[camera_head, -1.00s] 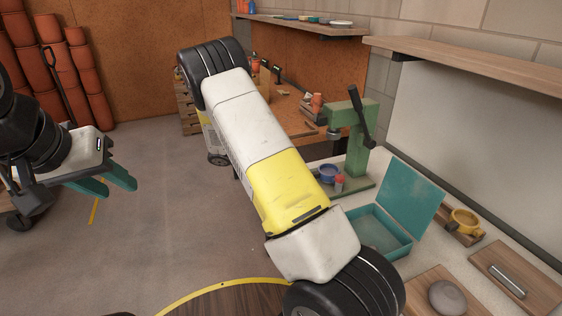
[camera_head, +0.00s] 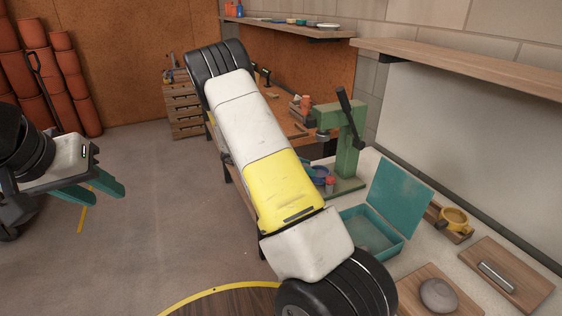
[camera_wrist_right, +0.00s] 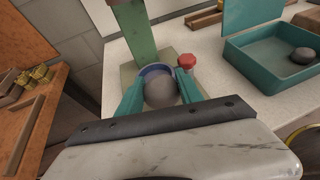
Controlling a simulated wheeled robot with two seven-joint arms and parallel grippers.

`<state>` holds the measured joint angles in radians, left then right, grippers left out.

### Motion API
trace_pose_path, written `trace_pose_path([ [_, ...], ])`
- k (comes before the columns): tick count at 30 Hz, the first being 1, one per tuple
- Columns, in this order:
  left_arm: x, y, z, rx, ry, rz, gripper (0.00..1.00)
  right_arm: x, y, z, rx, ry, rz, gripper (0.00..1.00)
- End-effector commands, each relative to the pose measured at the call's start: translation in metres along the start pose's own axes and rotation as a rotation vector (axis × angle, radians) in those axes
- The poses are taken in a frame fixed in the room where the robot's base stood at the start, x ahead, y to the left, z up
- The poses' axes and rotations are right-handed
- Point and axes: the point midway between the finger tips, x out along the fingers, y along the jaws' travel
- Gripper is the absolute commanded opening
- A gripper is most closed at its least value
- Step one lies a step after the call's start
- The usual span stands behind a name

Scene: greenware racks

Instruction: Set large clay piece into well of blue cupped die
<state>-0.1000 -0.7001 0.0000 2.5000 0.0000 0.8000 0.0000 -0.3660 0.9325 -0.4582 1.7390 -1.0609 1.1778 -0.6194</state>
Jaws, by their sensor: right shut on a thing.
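In the right wrist view, my right gripper (camera_wrist_right: 161,92) is shut on a round grey clay piece (camera_wrist_right: 160,93), held between its teal fingers. The blue cupped die (camera_wrist_right: 152,70) shows as a blue rim just behind and around the far side of the clay. I cannot tell whether the clay is above the well or touching it. In the head view, the die (camera_head: 320,173) sits on the green press base, partly hidden by my right arm, which also hides the right gripper. My left gripper (camera_head: 108,196) is open and empty at the left, over the floor.
The green press (camera_head: 348,145) stands over the die, with a red-topped item (camera_wrist_right: 187,61) close beside it. An open teal box (camera_wrist_right: 268,68) contains another clay lump (camera_wrist_right: 303,55). Wooden boards with a grey lump (camera_head: 438,295) and a metal cylinder (camera_head: 497,276) lie at right.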

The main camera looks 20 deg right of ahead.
Motion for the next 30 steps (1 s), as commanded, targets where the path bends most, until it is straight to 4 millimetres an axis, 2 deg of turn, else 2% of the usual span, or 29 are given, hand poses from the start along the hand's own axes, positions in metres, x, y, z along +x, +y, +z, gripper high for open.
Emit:
trace_pose_path([
  [18,0.000,0.000,0.000,0.000,0.000,0.000,0.36,0.044,0.010,0.019,0.000,0.000,-0.001,0.00],
  [30,0.000,0.000,0.000,0.000,0.000,0.000,0.36,0.055,0.013,0.023,-0.001,0.000,0.001,0.00],
])
